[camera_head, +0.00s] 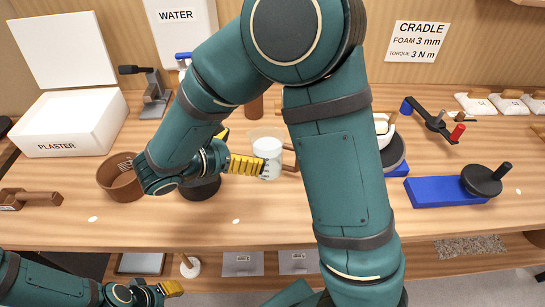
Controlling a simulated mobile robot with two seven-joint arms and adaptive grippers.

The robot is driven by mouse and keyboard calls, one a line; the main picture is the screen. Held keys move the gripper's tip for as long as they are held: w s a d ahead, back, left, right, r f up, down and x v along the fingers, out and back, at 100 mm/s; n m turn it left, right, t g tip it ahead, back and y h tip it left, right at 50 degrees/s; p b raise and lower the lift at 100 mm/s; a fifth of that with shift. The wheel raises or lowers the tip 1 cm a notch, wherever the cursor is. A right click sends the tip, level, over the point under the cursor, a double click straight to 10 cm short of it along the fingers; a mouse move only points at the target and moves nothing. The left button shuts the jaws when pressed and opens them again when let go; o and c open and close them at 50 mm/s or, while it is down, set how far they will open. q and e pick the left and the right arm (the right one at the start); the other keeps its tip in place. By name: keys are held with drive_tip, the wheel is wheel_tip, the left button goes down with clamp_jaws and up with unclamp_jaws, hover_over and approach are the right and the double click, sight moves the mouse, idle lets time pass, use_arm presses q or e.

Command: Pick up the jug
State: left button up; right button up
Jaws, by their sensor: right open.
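The jug (268,146) is a clear vessel with pale contents and a brown handle on its right side. It stands upright on the wooden bench near the middle of the head view. My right gripper (250,158) reaches it from the left with its yellow fingers spread. One finger overlaps the jug's lower front in the picture; I cannot tell whether it touches. My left gripper (170,288) is low at the left, below the bench's front edge, and its finger gap does not show clearly.
A brown pot (122,180) and a dark bowl (201,188) stand left of the jug. A white PLASTER box (70,125) is at the back left. A blue base (440,192) with a dark crank wheel lies at the right. My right arm hides part of the bench centre.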

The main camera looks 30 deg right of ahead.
sight(279, 139)
drive_tip(key=shift+b+x, duration=0.6)
drive_tip(key=shift+x, duration=2.95)
drive_tip(key=shift+w, duration=0.1)
drive_tip(key=shift+a, duration=0.1)
drive_tip(key=c, duration=1.1)
